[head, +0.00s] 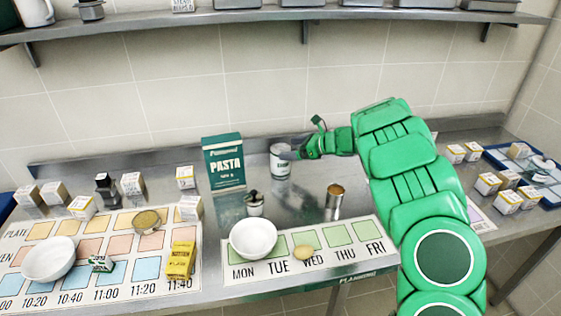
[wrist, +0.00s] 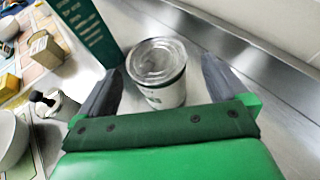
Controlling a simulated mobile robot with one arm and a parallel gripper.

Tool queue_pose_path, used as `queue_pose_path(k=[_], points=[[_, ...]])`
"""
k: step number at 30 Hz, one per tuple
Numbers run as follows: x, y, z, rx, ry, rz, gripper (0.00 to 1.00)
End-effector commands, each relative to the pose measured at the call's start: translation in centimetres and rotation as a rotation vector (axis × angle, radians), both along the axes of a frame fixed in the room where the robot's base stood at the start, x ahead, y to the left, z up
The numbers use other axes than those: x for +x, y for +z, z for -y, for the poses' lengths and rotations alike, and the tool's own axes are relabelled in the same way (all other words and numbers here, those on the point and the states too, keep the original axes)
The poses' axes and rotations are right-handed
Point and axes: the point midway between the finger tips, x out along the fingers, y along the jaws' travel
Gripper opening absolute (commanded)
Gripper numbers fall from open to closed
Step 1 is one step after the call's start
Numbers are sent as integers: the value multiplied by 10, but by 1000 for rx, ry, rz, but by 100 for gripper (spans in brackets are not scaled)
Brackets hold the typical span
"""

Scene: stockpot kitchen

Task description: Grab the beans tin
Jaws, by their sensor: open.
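A white tin with a green band and a metal lid (head: 280,162), whose label I cannot read, stands upright on the steel counter, right of the pasta box. It also shows in the wrist view as a round tin (wrist: 160,78). My gripper (head: 291,153) is at the tin. In the wrist view my gripper (wrist: 161,66) is open, with one dark finger on each side of the tin. The tin looks closer to the left finger, with a visible gap at the right one. I cannot tell whether the left finger touches it.
The green pasta box (head: 223,162) stands close on the left. A small dark-topped jar (head: 254,204), a copper-coloured tin (head: 334,196) and a white bowl (head: 253,238) are in front. The wall (head: 170,85) is behind, with a shelf (head: 260,14) above.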

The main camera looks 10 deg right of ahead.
Motion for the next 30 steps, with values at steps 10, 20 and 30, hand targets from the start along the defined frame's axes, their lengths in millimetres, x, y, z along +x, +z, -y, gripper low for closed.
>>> queue_pose_path(k=[10,20,30], points=[[12,-17,-25,1,0,-1,100],[22,-23,-39,-1,-1,0,100],[22,-23,-39,-1,-1,0,60]])
